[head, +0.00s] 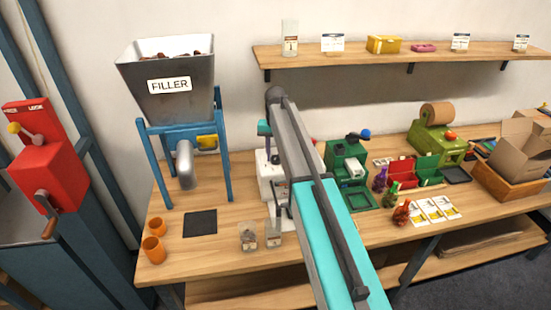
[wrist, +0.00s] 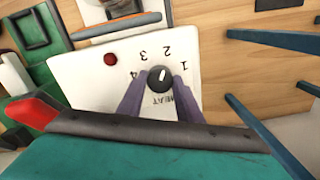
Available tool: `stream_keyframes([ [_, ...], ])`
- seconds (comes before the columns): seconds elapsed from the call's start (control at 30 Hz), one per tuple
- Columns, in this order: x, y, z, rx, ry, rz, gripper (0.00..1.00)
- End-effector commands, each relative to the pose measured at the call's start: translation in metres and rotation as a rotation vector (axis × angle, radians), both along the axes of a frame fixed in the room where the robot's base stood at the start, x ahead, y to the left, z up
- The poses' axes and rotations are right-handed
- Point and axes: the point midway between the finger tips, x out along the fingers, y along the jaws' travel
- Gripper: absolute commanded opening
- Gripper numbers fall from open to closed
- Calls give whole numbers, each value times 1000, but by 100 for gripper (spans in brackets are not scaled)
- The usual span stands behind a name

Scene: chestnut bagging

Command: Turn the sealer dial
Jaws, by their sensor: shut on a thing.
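The sealer (head: 266,172) is a white machine on the bench, partly hidden behind my arm in the head view. In the wrist view its white panel (wrist: 95,75) carries a round black dial (wrist: 154,86) with a white mark, numbers 1 to 4 around it and a HEAT label, all upside down. The white mark lines up roughly with the 2. My gripper (wrist: 161,88) has its two purple fingers on either side of the dial and is shut on it. In the head view the arm hides the gripper and dial.
A red button (wrist: 110,59) sits on the panel near the dial. The filler (head: 168,85) on its blue stand is left of the sealer, and a green machine (head: 346,165) is close on its right. Two glass jars (head: 248,238) stand near the bench's front edge.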

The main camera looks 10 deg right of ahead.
Motion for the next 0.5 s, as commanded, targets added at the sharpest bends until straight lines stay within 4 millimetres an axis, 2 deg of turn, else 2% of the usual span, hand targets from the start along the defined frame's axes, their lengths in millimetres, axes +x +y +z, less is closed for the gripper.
stream_keyframes([
  [0.5,0,0,-1,0,-1,476,10],
])
